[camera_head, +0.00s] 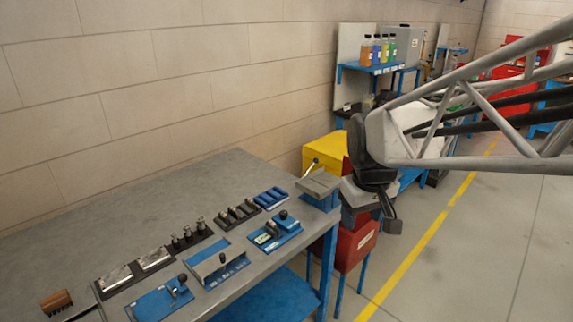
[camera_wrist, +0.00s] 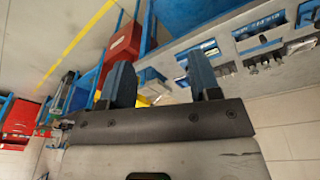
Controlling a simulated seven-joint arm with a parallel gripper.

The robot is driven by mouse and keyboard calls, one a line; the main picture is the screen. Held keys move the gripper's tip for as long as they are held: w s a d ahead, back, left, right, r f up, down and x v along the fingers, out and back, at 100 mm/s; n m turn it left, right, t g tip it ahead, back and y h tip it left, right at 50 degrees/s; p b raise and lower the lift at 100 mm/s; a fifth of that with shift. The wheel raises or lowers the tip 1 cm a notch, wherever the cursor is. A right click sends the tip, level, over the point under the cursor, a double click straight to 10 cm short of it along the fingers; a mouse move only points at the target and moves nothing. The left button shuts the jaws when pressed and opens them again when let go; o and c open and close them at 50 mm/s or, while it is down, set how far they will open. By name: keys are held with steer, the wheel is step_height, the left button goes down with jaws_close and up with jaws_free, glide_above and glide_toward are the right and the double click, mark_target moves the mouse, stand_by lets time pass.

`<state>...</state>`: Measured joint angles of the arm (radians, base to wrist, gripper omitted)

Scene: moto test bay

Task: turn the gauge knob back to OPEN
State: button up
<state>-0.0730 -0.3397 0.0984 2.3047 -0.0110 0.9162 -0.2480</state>
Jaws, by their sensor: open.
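Several blue panels with dark knobs lie along the front of the grey workbench (camera_head: 110,205) in the head view. The nearest panel (camera_head: 152,307) has a black knob (camera_head: 182,279). I cannot tell which is the gauge knob, nor read OPEN. My gripper (camera_head: 388,212) is beyond the bench's right end, apart from all panels. In the wrist view my gripper (camera_wrist: 162,82) has its two blue fingers apart, with nothing between them; the bench panels appear upside down.
A yellow box (camera_head: 322,152) and a red box (camera_head: 355,245) stand at the bench's right end, near my gripper. A blue shelf (camera_head: 375,68) with several bottles is behind. The floor on the right, with a yellow line (camera_head: 410,258), is clear.

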steer(key=w+a+f+n, duration=0.2)
steer(key=w+a, duration=0.1)
steer(key=w, duration=0.5)
steer(key=w+a+f+n, duration=0.2)
steer(key=w+a+f, duration=0.1)
steer(key=w, duration=0.6)
steer(key=n+g, duration=0.2)
steer(key=n, duration=0.2)
glide_above(284, 213)
steer(key=f, duration=1.1)
steer(key=shift+s+d+f, duration=0.15)
steer(key=shift+s+d, duration=0.05)
steer(key=shift+s, duration=0.05)
steer(key=shift+w+a+f+n, duration=0.3)
steer(key=shift+f, duration=0.05)
steer(key=shift+f, duration=3.9)
steer(key=c, duration=0.9)
